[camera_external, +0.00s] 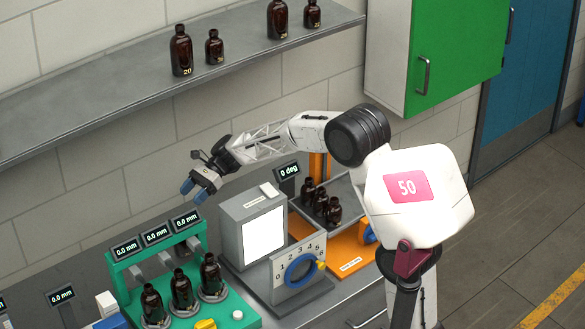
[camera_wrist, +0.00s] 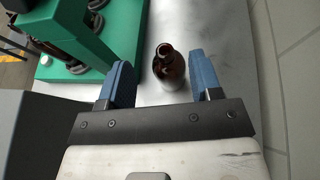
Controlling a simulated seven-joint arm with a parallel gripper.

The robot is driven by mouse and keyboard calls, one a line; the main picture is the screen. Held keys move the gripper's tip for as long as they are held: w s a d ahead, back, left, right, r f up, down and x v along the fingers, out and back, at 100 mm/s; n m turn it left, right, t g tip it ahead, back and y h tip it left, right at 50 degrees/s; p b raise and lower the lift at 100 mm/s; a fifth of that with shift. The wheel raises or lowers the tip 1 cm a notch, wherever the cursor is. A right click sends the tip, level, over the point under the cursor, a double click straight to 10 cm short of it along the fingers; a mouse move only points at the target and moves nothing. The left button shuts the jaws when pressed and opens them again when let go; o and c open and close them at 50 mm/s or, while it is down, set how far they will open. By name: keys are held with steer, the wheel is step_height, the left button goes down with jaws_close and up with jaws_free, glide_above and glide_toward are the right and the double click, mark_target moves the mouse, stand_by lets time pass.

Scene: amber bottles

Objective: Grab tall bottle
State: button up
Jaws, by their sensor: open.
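An amber bottle (camera_wrist: 170,69) with an open neck stands on the grey counter in the gap between the fingers, with no visible contact. Its height is hard to judge from above. I cannot make this bottle out in the external view. On the wall shelf stand a taller bottle marked 20 (camera_external: 181,52), a small one (camera_external: 214,47), another taller one (camera_external: 277,19) and another small one (camera_external: 312,14).
The green stand (camera_external: 113,272) holds three amber bottles (camera_external: 182,290) below displays; it also shows left of the fingers in the wrist view (camera_wrist: 122,28). The grey box (camera_external: 231,230) and a dial panel (camera_external: 296,291) stand right. An orange station (camera_external: 352,246) holds several small bottles.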

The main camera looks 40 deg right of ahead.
step_height(320, 180, down, 4)
stand_by(0.4)
steer(key=shift+x, duration=1.3)
steer(key=shift+x, duration=2.6)
steer(key=shift+f, duration=0.15)
steer(key=shift+f, duration=0.1)
jaws_close()
